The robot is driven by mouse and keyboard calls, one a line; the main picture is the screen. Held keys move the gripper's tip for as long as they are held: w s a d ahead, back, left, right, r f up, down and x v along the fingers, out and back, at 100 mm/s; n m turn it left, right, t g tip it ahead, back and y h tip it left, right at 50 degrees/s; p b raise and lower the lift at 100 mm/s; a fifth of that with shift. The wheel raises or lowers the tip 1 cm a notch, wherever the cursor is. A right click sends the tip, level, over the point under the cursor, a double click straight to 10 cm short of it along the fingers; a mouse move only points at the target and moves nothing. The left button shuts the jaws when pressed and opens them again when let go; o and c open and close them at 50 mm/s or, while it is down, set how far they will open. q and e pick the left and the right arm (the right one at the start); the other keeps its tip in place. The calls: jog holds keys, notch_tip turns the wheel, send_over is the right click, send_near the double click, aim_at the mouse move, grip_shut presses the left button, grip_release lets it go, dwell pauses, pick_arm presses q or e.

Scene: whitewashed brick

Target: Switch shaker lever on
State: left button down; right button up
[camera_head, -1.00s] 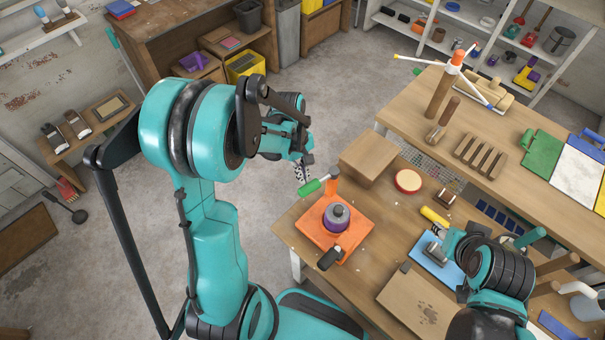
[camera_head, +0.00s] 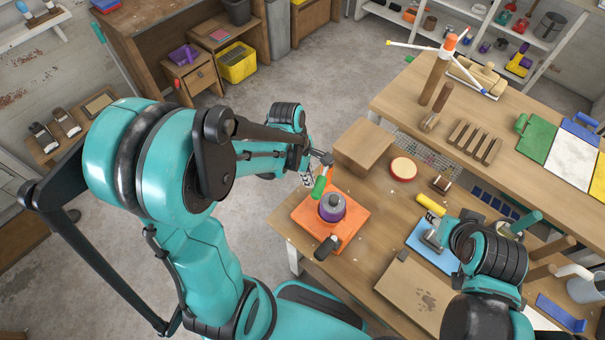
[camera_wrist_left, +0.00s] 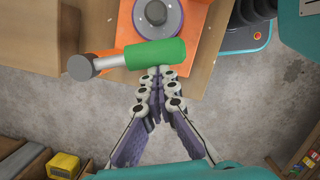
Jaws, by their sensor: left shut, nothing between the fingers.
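The shaker has an orange base (camera_head: 303,215) on the near-left part of the table, with a purple and grey round container (camera_head: 331,207) on it. Its lever, with a green handle (camera_head: 319,188) and grey metal end, stands at the base's back-left side. In the left wrist view the green handle (camera_wrist_left: 156,54) lies crosswise just beyond my fingertips. My left gripper (camera_wrist_left: 158,74) is shut and empty, its tips at or very near the handle; contact is unclear. In the head view it (camera_head: 308,181) is beside the lever. My right gripper (camera_head: 432,240) is over a blue pad; its fingers are unclear.
A cardboard-brown box (camera_head: 365,146) stands right behind the shaker. A black-handled item (camera_head: 326,248) lies at the shaker's front. A red-rimmed disc (camera_head: 403,169), a yellow cylinder (camera_head: 431,205) and a brown board (camera_head: 420,290) are farther right. Open floor lies left of the table.

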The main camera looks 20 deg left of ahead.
aim_at(323, 185)
pick_arm(q)
jog(key=shift+s+d+n+t, duration=0.2)
jog(key=shift+d+n+t, duration=0.1)
jog(key=shift+d+n, duration=0.85)
jog(key=shift+w+d+b, duration=0.1)
jog(key=shift+d+b, duration=0.3)
jog(key=shift+d, duration=0.7)
pick_arm(e)
jog(key=shift+f, duration=0.45)
pick_arm(q)
jog(key=shift+a, duration=0.1)
